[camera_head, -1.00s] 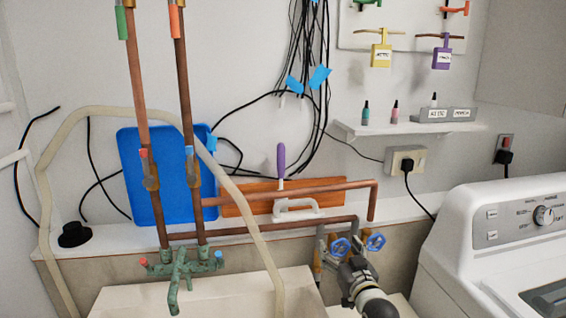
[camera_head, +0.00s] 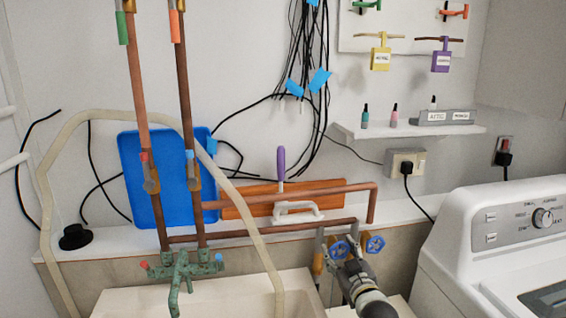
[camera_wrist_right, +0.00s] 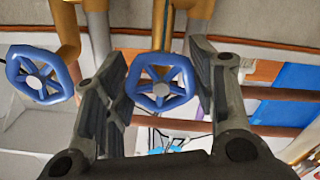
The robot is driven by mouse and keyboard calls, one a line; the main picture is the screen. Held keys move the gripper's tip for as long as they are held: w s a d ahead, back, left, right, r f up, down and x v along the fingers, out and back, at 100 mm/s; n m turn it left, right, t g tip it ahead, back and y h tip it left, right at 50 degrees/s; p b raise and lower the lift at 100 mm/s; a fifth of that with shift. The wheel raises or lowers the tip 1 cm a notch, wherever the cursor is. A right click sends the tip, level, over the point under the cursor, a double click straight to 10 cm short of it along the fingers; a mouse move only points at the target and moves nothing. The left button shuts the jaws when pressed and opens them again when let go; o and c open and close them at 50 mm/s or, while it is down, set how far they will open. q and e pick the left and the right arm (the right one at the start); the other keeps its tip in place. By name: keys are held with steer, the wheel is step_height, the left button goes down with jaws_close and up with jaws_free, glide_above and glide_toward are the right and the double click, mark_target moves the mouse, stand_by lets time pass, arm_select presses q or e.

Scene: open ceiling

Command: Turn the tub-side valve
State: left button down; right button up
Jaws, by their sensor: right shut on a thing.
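Two blue valve wheels sit side by side on pipes behind the tub and washer. The left one, the tub-side valve (camera_head: 339,249), is nearer the tub; the other blue valve (camera_head: 374,244) is nearer the washer. My right gripper (camera_head: 345,262) reaches up from below to the tub-side wheel. The other wheel (camera_wrist_right: 38,76) is outside the fingers at the left. My left gripper is not in view.
A pale tub (camera_head: 125,301) with a green faucet (camera_head: 183,267) is at lower left. A pale hose (camera_head: 258,240) loops into it. Copper pipes (camera_head: 290,196) run just above the valves. A white washer (camera_head: 460,222) stands close at right.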

steer(key=shift+n, duration=1.1)
steer(key=shift+n+p, duration=0.3)
steer(key=shift+n, duration=0.4)
steer(key=shift+d+n, duration=0.1)
steer(key=shift+n, duration=1.7)
steer(key=n, duration=0.3)
steer(key=shift+p, duration=0.4)
steer(key=shift+n, duration=0.3)
